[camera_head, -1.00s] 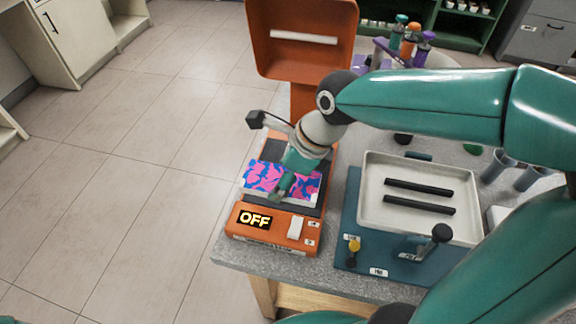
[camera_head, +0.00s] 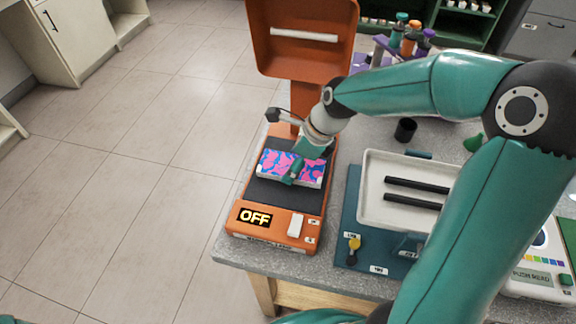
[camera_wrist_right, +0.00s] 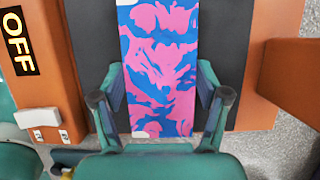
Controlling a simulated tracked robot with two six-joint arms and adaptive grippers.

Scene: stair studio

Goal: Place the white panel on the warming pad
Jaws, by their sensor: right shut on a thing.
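The panel (camera_head: 276,163) has white edges and a pink and blue patterned top. It lies flat over the dark plate of the orange warming pad (camera_head: 283,198), towards its back part; I cannot tell whether it touches the plate. The pad's display reads OFF. My right gripper (camera_head: 303,172) comes down from the back right and is shut on the panel. In the right wrist view the fingers of my right gripper (camera_wrist_right: 160,80) flank the panel (camera_wrist_right: 160,45) on both sides, with dark plate beyond each side. My left gripper is not in view.
An orange hood on a post (camera_head: 303,40) rises behind the pad. To the right are a white tray (camera_head: 372,205) with two black bars on a teal board (camera_head: 352,225), and a black cup (camera_head: 405,130). Floor lies left of the table edge.

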